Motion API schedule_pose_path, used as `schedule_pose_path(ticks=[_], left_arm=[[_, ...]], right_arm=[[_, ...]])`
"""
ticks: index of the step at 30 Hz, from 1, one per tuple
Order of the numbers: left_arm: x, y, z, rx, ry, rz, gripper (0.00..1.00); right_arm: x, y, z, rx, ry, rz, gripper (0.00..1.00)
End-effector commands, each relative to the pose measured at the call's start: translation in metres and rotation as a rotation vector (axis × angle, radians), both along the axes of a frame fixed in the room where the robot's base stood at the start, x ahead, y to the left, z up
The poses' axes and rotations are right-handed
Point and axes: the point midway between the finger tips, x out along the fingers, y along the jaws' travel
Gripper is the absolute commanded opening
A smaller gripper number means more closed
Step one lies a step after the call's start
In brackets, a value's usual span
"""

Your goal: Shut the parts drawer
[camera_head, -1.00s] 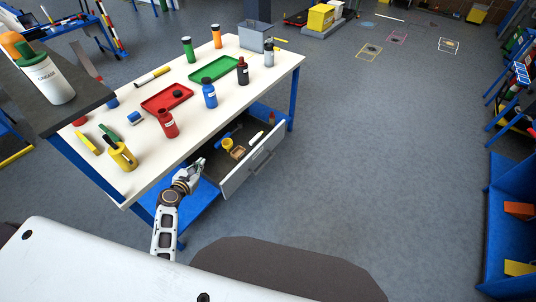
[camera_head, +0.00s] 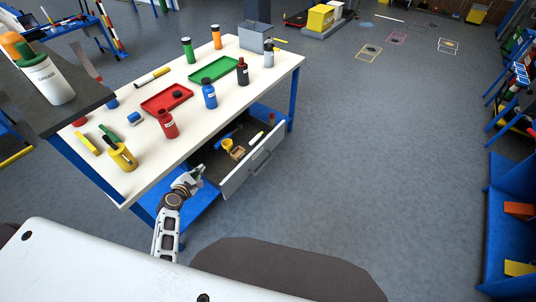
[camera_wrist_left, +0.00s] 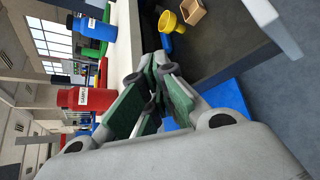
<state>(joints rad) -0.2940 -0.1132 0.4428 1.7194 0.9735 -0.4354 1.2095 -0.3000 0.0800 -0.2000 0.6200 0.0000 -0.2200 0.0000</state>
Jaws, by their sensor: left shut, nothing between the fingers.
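The parts drawer (camera_head: 254,163) is a grey-fronted drawer under the white-topped workbench (camera_head: 205,117). It stands open, with a handle on its front. Inside lie a yellow funnel-like cup (camera_head: 227,144), a small wooden box (camera_head: 237,153) and a few other small parts. My left gripper (camera_head: 198,171) is shut and empty at the drawer's near end, close to the near corner of its front. Whether it touches the drawer is unclear. In the left wrist view the shut fingers (camera_wrist_left: 157,75) point toward the open drawer interior (camera_wrist_left: 225,40). My right gripper is not in view.
The bench top holds a red tray (camera_head: 167,98), a green tray (camera_head: 214,69) and several bottles, including a red one (camera_head: 167,123) near the drawer side. The floor (camera_head: 370,140) right of the drawer is clear.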

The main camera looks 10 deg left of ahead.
Motion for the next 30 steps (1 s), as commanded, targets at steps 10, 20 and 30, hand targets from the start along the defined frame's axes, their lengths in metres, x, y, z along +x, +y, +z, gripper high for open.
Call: schedule_pose_path(ticks=[10, 20, 30], left_arm=[[-0.008, 0.000, -0.027, 0.216, 0.070, -0.077, 0.00], [-0.018, -0.005, -0.059, 0.420, 0.152, -0.173, 0.00], [-0.033, -0.017, -0.101, 0.630, 0.248, -0.305, 0.00]], right_arm=[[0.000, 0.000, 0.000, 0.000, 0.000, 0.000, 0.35], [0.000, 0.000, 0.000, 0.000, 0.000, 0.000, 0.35], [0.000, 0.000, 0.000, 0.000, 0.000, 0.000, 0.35]])
